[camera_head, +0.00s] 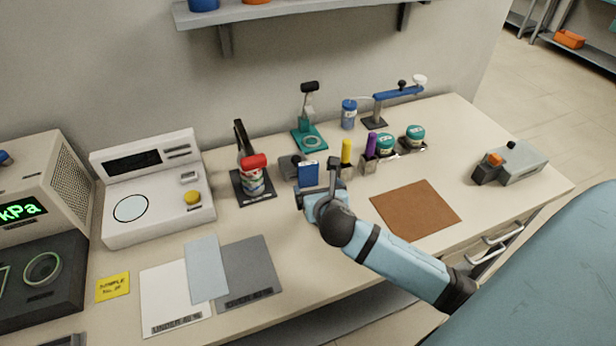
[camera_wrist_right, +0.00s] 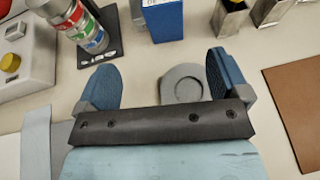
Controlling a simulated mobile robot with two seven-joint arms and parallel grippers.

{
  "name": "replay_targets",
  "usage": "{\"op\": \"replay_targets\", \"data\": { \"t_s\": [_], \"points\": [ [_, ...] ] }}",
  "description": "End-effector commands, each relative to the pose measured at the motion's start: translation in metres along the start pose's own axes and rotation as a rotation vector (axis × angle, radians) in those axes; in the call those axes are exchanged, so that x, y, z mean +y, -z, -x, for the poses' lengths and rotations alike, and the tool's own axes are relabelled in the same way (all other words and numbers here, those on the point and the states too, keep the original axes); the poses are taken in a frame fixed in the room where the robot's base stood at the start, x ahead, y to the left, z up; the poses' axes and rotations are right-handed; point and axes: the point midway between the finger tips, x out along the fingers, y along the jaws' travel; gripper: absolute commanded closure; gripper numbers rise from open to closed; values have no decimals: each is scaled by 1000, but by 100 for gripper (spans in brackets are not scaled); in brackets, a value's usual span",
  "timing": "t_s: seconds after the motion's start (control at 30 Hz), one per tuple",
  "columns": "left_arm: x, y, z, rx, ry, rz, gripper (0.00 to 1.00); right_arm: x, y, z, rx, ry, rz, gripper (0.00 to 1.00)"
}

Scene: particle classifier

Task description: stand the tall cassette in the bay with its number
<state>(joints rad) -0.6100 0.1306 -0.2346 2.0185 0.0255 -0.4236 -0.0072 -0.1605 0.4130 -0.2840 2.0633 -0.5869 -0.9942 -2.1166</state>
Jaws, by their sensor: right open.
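A blue upright box (camera_head: 308,174) with a pale label stands near the middle of the bench. It may be the tall cassette, but I cannot read a number on it. It also shows at the top of the right wrist view (camera_wrist_right: 163,20). My right gripper (camera_head: 327,192) is in front of it, open and empty; in its wrist view the fingers (camera_wrist_right: 160,80) are apart, with the box beyond them. Metal holders with a yellow piece (camera_head: 346,152) and a purple piece (camera_head: 370,146) stand right of the box. I cannot identify a numbered bay. My left gripper is out of view.
A grey piece with a round recess (camera_wrist_right: 186,88) lies near my right fingers. A banded can (camera_head: 252,178) stands on a dark base at left. A brown mat (camera_head: 415,210) lies bare at right. Teal-lidded jars (camera_head: 415,134) stand behind. Flat sheets (camera_head: 247,270) cover the front left.

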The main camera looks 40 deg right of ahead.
Motion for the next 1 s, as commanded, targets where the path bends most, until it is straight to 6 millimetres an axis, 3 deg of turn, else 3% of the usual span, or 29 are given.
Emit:
{"op": "replay_targets", "data": {
  "t_s": [0.4, 0.63, 0.9, 1.0],
  "points": [
    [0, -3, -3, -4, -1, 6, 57, 0, 0, -73, 0, 2, 1, 6],
    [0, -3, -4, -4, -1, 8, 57, -1, -1, -89, 1, 1, -1, 6],
    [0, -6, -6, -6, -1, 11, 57, -5, -2, -128, 2, 1, -1, 6],
    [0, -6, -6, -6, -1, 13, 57, -6, -2, -134, 2, 1, 0, 6]
  ]
}}
